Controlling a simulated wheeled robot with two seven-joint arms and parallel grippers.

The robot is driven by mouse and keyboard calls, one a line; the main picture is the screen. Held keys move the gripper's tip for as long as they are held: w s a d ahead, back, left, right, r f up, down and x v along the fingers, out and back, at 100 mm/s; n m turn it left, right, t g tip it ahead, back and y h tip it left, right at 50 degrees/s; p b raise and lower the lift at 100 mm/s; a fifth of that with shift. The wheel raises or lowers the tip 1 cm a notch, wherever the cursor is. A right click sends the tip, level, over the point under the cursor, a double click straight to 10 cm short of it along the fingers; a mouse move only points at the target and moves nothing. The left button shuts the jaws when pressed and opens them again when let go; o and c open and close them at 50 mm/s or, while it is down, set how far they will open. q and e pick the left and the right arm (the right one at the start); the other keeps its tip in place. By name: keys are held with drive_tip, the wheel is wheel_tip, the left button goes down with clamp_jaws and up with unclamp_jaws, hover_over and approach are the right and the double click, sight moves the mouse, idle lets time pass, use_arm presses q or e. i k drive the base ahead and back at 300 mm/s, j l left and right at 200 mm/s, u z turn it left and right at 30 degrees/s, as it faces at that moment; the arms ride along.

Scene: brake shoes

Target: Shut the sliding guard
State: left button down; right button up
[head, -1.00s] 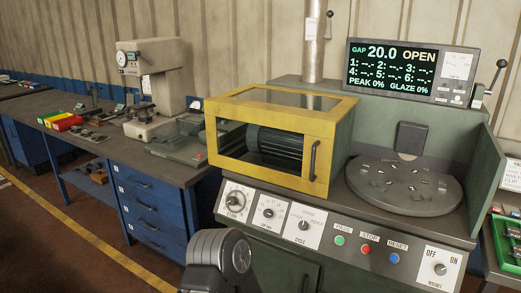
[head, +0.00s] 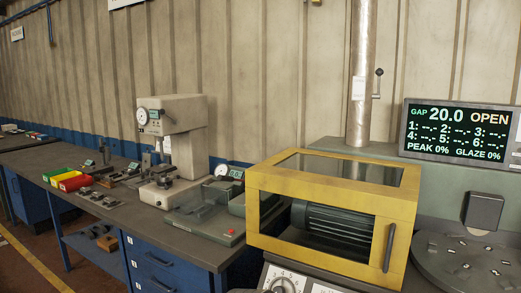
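The sliding guard (head: 258,217) is a yellow-framed box with clear panels, on the left part of the grinding machine. A dark motor-like cylinder (head: 335,222) shows through its front panel. Its dark vertical handle (head: 389,247) is on the right end of the front frame. To the right, the round grey table (head: 475,268) stands uncovered, cut off by the picture edge. The display (head: 458,131) reads GAP 20.0 OPEN. Neither of my grippers is in view.
A workbench (head: 110,207) with blue drawers runs along the left, with a gauge press (head: 172,140) and coloured bins (head: 70,179) on it. A metal pipe (head: 361,70) rises behind the guard. A dial (head: 283,286) shows at the lower edge.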

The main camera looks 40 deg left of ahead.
sight(395, 209)
drive_tip(key=j+z, duration=0.45)
drive_tip(key=j, duration=2.35)
